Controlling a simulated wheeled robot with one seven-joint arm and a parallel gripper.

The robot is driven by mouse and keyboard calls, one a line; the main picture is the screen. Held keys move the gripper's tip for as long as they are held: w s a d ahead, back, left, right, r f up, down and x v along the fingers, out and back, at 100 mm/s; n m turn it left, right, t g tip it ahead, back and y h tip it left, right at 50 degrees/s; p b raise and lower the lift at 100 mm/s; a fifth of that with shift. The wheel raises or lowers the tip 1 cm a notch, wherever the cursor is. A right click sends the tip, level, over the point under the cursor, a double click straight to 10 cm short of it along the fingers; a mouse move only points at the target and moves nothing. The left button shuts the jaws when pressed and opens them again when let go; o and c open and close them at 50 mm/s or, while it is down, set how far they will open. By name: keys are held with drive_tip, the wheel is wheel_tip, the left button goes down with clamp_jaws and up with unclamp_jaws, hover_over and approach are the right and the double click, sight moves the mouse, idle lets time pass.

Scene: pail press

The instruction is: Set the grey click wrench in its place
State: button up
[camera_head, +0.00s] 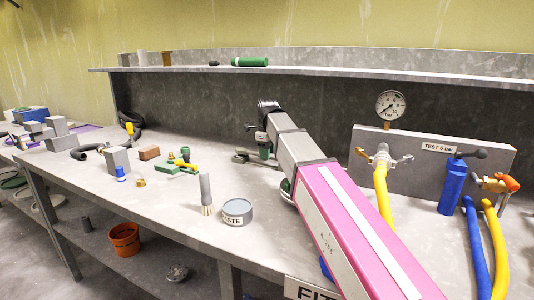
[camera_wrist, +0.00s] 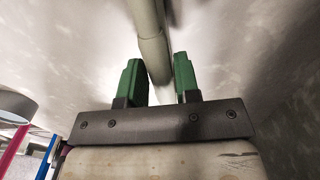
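A long pale grey rod, apparently the click wrench (camera_wrist: 150,40), runs from the top of the wrist view down between the green fingers of my gripper (camera_wrist: 160,82). It fills the narrow gap between them, and my gripper looks shut on it. Its lower end is hidden behind the gripper plate. In the head view my gripper (camera_head: 264,151) is over the back middle of the bench, partly hidden by my arm. A grey piece (camera_head: 243,158) shows low at its left; I cannot tell if it belongs to the wrench. The wrench's place is not identifiable.
A paste tin (camera_head: 237,212) and an upright brush (camera_head: 205,192) stand at the bench (camera_head: 150,215) front. Left are a green block (camera_head: 178,167) and grey blocks (camera_head: 62,138). Right is a test panel (camera_head: 430,165) with hoses, beneath a gauge (camera_head: 390,105). A shelf (camera_head: 330,71) runs above.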

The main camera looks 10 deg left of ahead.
drive_tip(key=o, duration=0.3)
wheel_tip(320, 180, up, 7)
drive_tip(key=shift+f, duration=0.1)
drive_tip(key=shift+r, duration=0.35)
drive_tip(key=shift+s, duration=0.15)
